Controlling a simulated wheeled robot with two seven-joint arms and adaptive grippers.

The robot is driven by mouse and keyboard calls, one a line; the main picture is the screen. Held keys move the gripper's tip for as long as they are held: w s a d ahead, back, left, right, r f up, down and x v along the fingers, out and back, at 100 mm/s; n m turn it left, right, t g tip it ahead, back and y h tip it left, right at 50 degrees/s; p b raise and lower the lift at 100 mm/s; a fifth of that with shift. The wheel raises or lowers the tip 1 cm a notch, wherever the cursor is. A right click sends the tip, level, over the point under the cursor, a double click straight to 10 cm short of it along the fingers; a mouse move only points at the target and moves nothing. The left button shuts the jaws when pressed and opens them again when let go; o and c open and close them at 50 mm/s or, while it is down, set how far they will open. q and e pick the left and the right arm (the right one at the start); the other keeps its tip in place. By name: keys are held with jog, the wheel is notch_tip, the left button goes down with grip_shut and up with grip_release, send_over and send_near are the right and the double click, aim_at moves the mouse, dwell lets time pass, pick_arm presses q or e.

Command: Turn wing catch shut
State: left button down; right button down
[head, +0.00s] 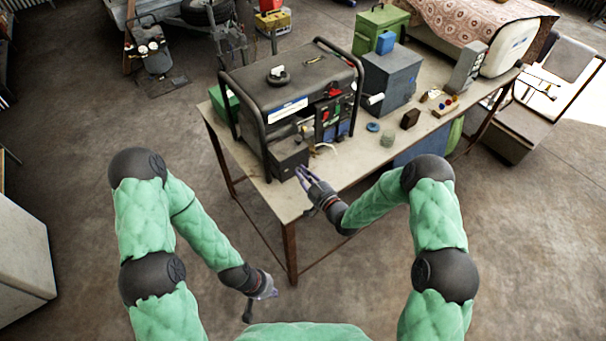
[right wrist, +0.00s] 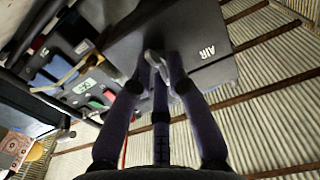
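The wing catch (right wrist: 154,60) is a small light-grey piece on the dark box (right wrist: 195,40) marked AIR, in the right wrist view. In the head view this box (head: 287,158) sits at the near lower end of the black-framed generator (head: 285,90); the catch is too small to make out there. My right gripper (head: 299,171) is at the near face of the box. In the right wrist view its fingertips (right wrist: 160,68) are around the catch, and I cannot tell whether they press on it. My left gripper (head: 270,289) hangs low in front of the table, away from the box, apparently empty.
The generator stands on a pale table (head: 345,176). A blue-grey box (head: 391,78), a blue ring (head: 373,127), a small round block (head: 387,139) and a brown block (head: 411,118) are to its right.

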jog(key=shift+s+a+f, duration=0.1)
jog(key=shift+a, duration=0.05)
jog(key=m+b, duration=0.7)
jog(key=m, duration=1)
jog(key=shift+f+m, duration=0.1)
jog(key=shift+m, duration=0.2)
jog(key=shift+w+d+m, duration=0.2)
jog(key=shift+m, duration=0.1)
dwell(0.4)
jog(key=c, duration=1.3)
grip_release()
jog(key=shift+b, duration=0.3)
